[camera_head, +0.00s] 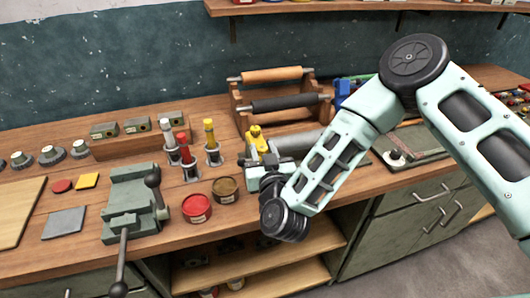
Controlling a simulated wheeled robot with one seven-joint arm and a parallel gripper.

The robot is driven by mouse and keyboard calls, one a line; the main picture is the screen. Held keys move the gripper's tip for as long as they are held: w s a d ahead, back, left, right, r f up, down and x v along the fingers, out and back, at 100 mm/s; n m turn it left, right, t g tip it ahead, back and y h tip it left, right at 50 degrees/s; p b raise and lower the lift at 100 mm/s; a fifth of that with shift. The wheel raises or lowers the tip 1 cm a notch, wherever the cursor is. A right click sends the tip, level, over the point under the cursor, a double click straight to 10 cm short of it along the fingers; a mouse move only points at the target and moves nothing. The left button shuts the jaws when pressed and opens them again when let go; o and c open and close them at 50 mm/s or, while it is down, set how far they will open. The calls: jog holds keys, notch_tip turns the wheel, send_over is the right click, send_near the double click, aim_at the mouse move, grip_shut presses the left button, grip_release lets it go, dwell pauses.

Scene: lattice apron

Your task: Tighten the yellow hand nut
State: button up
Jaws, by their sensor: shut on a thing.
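A small yellow piece (257,137), which I take for the yellow hand nut, shows at the far end of my gripper (258,152) above the middle of the bench. My gripper is shut on it. The fingers are small and partly hidden by my wrist, so I cannot make out the exact grip. What lies under the nut, including any thread, is hidden.
Upright tools with red (183,143) and yellow (208,131) tops stand just left. A red tin (197,208) and a brown tin (226,190) sit near the front edge. A green vise (133,200) is further left. A wooden rack (278,100) stands behind.

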jog(key=m+h+b, duration=0.1)
jog(key=m+h, duration=0.1)
jog(key=h, duration=0.1)
jog(key=m+h+b, duration=0.1)
jog(key=h, duration=0.1)
jog(key=a+m+h+b, duration=0.1)
jog(key=m+h+b, duration=0.1)
jog(key=h, duration=0.1)
jog(key=shift+f+m+h, duration=0.1)
jog(key=shift+m+h, duration=0.2)
jog(key=shift+w+a+m+g+h+b, duration=0.1)
jog(key=shift+m+g+h+b, duration=0.9)
jog(key=shift+h, duration=0.55)
jog(key=shift+w+a+m+g+h+b, duration=0.1)
jog(key=shift+m+g+h+b, duration=0.55)
jog(key=shift+m+h, duration=0.75)
jog(key=shift+g+h, duration=0.25)
jog(key=o, duration=1)
jog(key=b+v, duration=0.3)
jog(key=v, duration=1.4)
jog(key=shift+s+a+b, duration=0.1)
jog(key=shift+a+b, duration=0.05)
jog(key=shift+b, duration=0.15)
